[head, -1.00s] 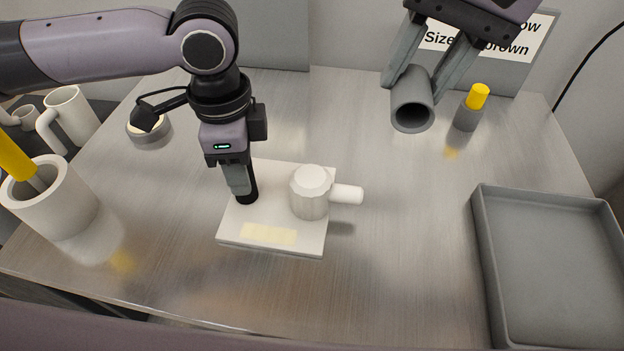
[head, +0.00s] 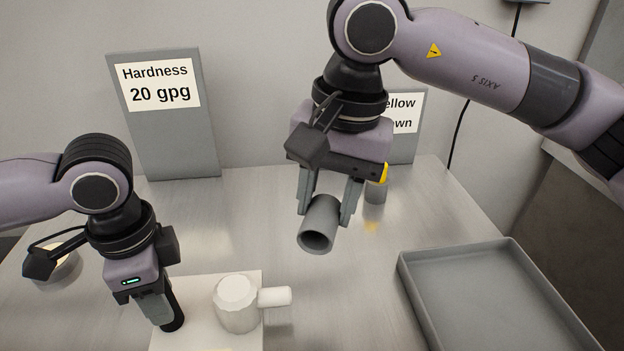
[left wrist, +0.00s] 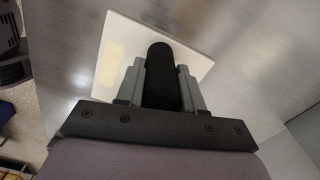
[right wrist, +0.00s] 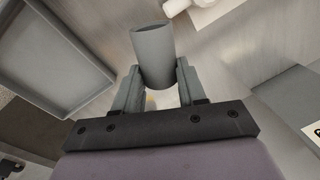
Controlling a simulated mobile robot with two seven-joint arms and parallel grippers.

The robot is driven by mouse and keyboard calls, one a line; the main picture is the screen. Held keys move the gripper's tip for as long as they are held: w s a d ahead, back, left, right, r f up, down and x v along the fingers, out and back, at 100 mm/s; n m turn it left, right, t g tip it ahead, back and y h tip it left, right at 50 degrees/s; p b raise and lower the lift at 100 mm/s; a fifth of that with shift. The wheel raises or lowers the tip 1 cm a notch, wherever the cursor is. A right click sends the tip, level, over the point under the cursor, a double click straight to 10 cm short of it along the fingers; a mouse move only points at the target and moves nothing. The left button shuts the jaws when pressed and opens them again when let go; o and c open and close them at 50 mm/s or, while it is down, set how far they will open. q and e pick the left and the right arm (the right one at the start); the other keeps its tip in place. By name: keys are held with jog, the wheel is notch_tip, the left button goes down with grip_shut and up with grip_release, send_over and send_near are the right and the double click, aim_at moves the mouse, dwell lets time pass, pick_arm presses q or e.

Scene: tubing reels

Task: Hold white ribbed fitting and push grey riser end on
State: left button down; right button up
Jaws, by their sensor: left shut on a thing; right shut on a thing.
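The white fitting (head: 238,306) stands upright on the white base plate (head: 196,288), its faceted cap up and a stub (head: 276,297) pointing right. My left gripper (head: 158,306) is shut on a black upright post (head: 174,318) at the plate's left, beside the fitting and apart from it. The left wrist view shows the post (left wrist: 164,72) between both fingers. My right gripper (head: 329,205) is shut on the grey riser tube (head: 320,226). The tube is tilted, its open end facing the front, in the air right of and beyond the fitting. In the right wrist view the tube (right wrist: 154,52) is clear of the fitting.
A grey tray (head: 405,270) lies at the right. A yellow-topped grey piece (head: 375,192) stands behind the right gripper. A hardness sign (head: 165,135) stands at the back; another sign (head: 404,110) is partly hidden. A round dish (head: 66,268) is behind the left arm.

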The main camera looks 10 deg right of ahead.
jog(key=d+f+m+g, duration=0.1)
jog(key=d+f+m, duration=0.1)
jog(key=f+m, duration=0.2)
jog(key=s+d+f+m+g, duration=0.1)
jog(key=d+f+m, duration=0.1)
jog(key=f+m, duration=0.2)
jog(key=s+d+f+m+g+h, duration=0.1)
jog(key=d+f+m, duration=0.1)
jog(key=f+m, duration=0.2)
jog(key=shift+d+m, duration=0.2)
jog(key=shift+m, duration=0.1)
jog(key=shift+s+d+f+m, duration=0.2)
jog(key=shift+d+f+m, duration=0.1)
jog(key=shift+f+m, duration=0.25)
jog(key=shift+r, duration=0.15)
jog(key=shift+w+a, duration=0.15)
jog(key=shift+a, duration=1.3)
jog(key=shift+w+a, duration=0.15)
jog(key=shift+a, duration=1.25)
jog(key=shift+a, duration=0.1)
jog(key=shift+w+a, duration=0.15)
jog(key=shift+a, duration=1.3)
jog(key=shift+w+a, duration=0.1)
jog(key=shift+a, duration=1.3)
